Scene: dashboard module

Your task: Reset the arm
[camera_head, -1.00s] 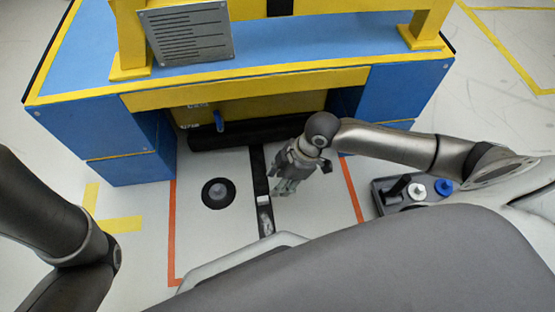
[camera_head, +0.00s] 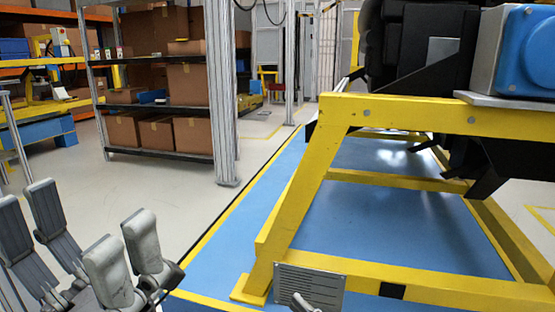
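My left gripper (camera_head: 82,232) is raised at the lower left of the head view. Its grey finger pads point upward, with a clear gap between the two sides and nothing between them. It is in front of the pale floor, left of the blue platform (camera_head: 270,190). A small grey tip (camera_head: 303,303) shows at the bottom edge, in front of the metal text plate (camera_head: 310,282). It looks like part of my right gripper; the rest is below the picture.
A yellow frame (camera_head: 290,195) stands on the blue platform and carries dark machinery (camera_head: 425,50) and a blue-and-grey unit (camera_head: 530,50) at the right. A shelf rack (camera_head: 160,108) with cardboard boxes stands behind at the left. Open floor (camera_head: 150,183) lies between the rack and platform.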

